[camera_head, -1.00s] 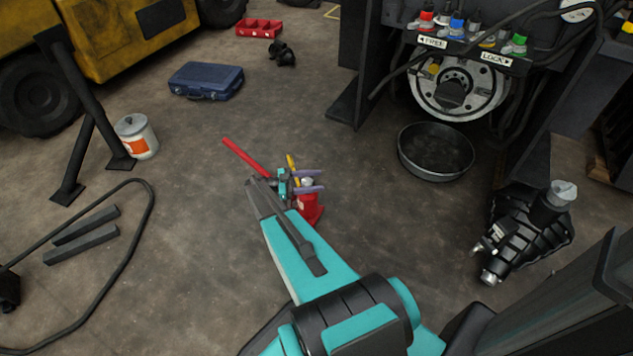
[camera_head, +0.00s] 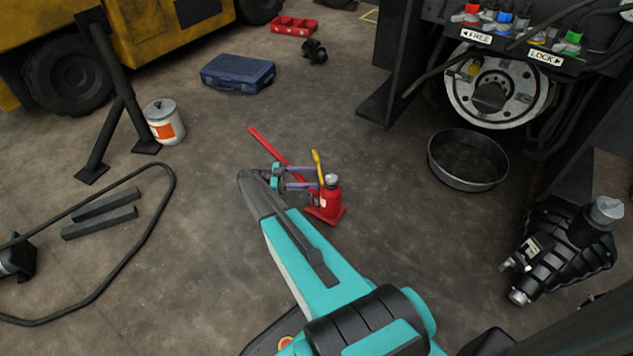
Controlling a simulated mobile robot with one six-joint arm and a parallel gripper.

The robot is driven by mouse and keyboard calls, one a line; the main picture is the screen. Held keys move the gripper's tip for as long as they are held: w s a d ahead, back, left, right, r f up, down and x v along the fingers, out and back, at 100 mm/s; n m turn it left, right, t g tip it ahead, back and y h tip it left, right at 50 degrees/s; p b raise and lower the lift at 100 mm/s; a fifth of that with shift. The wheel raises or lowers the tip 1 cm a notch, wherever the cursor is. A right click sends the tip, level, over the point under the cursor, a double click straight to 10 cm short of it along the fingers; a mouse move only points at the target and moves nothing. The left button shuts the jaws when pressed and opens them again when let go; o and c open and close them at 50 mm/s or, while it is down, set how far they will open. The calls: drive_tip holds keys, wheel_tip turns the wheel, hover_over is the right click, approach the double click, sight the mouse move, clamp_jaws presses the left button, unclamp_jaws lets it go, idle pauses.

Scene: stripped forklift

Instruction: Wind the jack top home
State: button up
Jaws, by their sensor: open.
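The red bottle jack (camera_head: 326,204) stands upright on the floor just right of my gripper, in the middle of the head view. Its silver round top (camera_head: 332,180) shows clear of the fingers. A yellow bar (camera_head: 317,166) rises at the jack's left side, and a long red handle (camera_head: 268,147) slants up and left behind my wrist. My gripper (camera_head: 316,178) is open, its two purple-grey fingers pointing right towards the jack top. The fingertips look close to the yellow bar; I cannot tell whether they touch it.
A black finned unit (camera_head: 562,247) lies at the right. A round black pan (camera_head: 468,160) sits under the hub (camera_head: 497,86). Floor around the jack is clear.

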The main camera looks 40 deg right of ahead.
drive_tip(key=shift+w+a, duration=0.4)
drive_tip(key=shift+a, duration=0.05)
drive_tip(key=shift+r, duration=0.15)
wheel_tip(320, 180, up, 15)
drive_tip(key=p, duration=0.9)
idle(0.4)
